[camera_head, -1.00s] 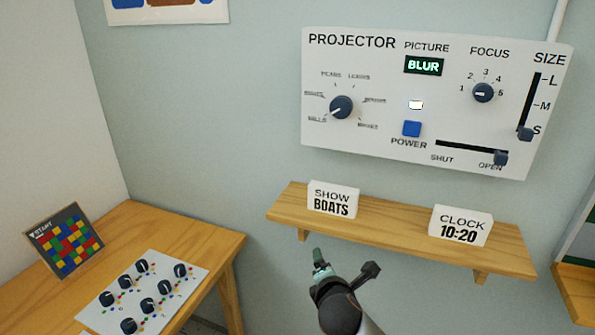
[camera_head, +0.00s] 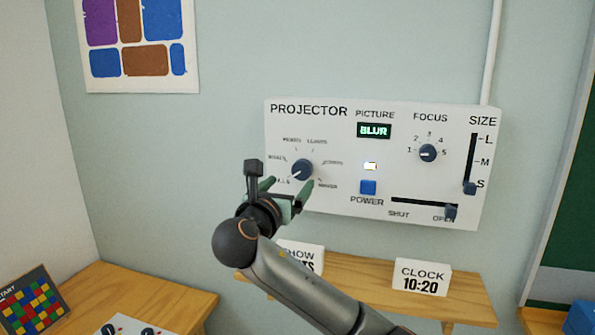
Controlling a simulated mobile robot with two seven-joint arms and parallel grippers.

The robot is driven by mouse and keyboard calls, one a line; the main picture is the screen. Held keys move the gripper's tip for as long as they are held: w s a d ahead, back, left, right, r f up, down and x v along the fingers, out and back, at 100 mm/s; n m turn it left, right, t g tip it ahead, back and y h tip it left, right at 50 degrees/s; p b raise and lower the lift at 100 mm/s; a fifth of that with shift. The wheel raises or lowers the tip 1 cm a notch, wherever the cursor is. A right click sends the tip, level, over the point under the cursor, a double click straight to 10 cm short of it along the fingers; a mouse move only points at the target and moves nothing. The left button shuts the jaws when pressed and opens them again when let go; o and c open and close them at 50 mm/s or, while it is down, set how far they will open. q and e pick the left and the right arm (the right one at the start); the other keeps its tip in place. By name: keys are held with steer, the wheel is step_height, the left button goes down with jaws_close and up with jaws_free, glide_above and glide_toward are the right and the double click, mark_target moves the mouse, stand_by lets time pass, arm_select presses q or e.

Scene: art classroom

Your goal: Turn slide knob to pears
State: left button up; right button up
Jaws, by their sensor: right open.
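The slide knob (camera_head: 302,169) is a dark round dial on the left of the white projector panel (camera_head: 345,205). Its pale pointer mark aims to the lower left, away from the label at its upper left that seems to read PEARS. My right gripper (camera_head: 286,187) is open just below and in front of the knob, with its green fingers spread to either side. I cannot tell whether it touches the knob. The gripper hides part of the lower left labels. My left gripper is out of view.
The panel also has a BLUR display (camera_head: 374,130), a focus knob (camera_head: 428,153), a blue power button (camera_head: 368,187), a shutter slider (camera_head: 450,211) at OPEN and a size slider (camera_head: 470,188) near S. A wooden shelf (camera_head: 350,277) below holds the SHOW sign (camera_head: 304,255) and clock sign (camera_head: 422,277).

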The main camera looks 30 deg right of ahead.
mark_target(301, 172)
steer(key=p+x, duration=0.1)
steer(key=x, duration=0.7)
steer(key=shift+w+d, duration=0.3)
steer(key=c, duration=1.4)
steer(key=shift+o, duration=0.2)
